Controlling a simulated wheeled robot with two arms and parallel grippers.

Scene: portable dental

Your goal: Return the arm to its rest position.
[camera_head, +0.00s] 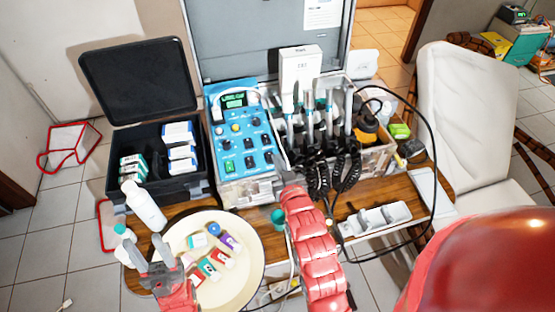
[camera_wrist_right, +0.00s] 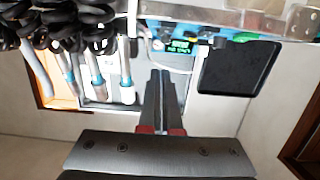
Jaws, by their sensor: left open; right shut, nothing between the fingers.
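My right arm reaches up the middle of the head view, and its gripper (camera_head: 284,173) is beside the right edge of the blue control panel (camera_head: 243,140). In the right wrist view the fingers of this gripper (camera_wrist_right: 160,78) are together with nothing between them. Whether they touch the panel or the coiled cords I cannot tell. My left gripper (camera_head: 149,247) is open and empty at the left rim of the round cream tray (camera_head: 242,280).
Several small labelled containers (camera_head: 220,258) lie in the tray. A white bottle (camera_head: 145,206) stands behind my left gripper. Black coiled cords (camera_head: 345,168) hang close to my right gripper. An open black box (camera_head: 160,185) is at left, and a white holder (camera_head: 374,219) at right.

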